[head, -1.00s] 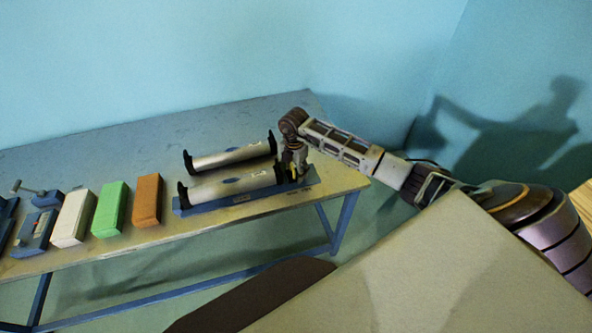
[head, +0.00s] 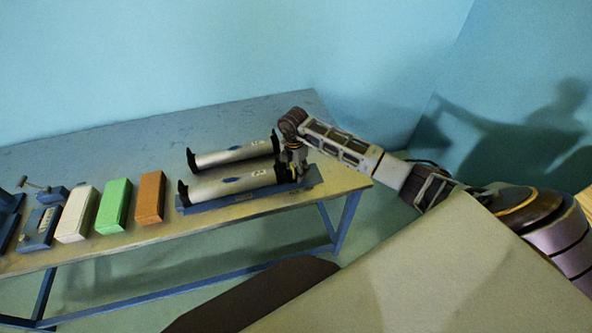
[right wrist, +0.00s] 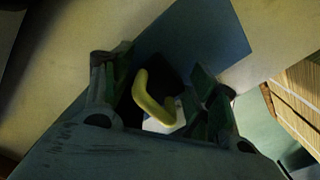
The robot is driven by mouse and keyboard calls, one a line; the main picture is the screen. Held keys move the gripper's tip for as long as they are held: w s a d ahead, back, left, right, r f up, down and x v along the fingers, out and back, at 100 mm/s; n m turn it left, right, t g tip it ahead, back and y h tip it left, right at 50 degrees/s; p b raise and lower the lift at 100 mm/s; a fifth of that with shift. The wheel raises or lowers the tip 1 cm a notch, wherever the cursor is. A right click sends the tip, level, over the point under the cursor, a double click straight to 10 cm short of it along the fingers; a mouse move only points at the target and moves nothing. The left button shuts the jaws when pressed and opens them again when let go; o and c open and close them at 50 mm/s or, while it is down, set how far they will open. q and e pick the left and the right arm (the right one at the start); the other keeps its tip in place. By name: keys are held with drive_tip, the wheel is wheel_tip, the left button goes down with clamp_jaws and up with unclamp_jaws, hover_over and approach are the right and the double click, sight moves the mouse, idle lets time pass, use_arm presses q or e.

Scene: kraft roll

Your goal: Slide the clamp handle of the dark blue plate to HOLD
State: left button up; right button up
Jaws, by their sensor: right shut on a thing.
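The dark blue plate (head: 250,202) lies near the front right of the table and carries a silver roll (head: 232,184) between dark end brackets. My right gripper (head: 296,172) is down at the plate's right end. In the right wrist view the yellow clamp handle (right wrist: 150,101) stands between the two fingers of the right gripper (right wrist: 158,98), which is shut on it. A corner of the blue plate (right wrist: 208,38) shows beyond the fingers. The HOLD marking cannot be read. My left gripper is out of view.
A second silver roll (head: 233,155) lies just behind. Orange (head: 150,198), green (head: 115,205) and white (head: 77,214) blocks stand to the left, beside a blue device (head: 40,228). The back of the table (head: 120,150) is clear.

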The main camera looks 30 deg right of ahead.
sight(291, 164)
drive_tip(key=shift+a, duration=1.05)
drive_tip(key=o, duration=1.2)
drive_tip(key=shift+w, duration=0.1)
drive_tip(key=shift+c, duration=0.2)
drive_tip(key=shift+r, duration=0.1)
drive_tip(key=shift+w+d+r, duration=0.1)
drive_tip(key=shift+d+r, duration=0.1)
drive_tip(key=shift+r, duration=0.85)
drive_tip(key=shift+s+d+r, duration=0.1)
drive_tip(key=shift+d+r, duration=0.05)
drive_tip(key=shift+r, duration=0.9)
drive_tip(key=shift+w+d+r, duration=0.1)
drive_tip(key=shift+d+r, duration=0.1)
drive_tip(key=shift+r, duration=0.85)
drive_tip(key=shift+d+r, duration=0.35)
drive_tip(key=shift+r, duration=0.35)
drive_tip(key=shift+d, duration=0.1)
drive_tip(key=shift+s+f, duration=0.1)
drive_tip(key=shift+s, duration=0.1)
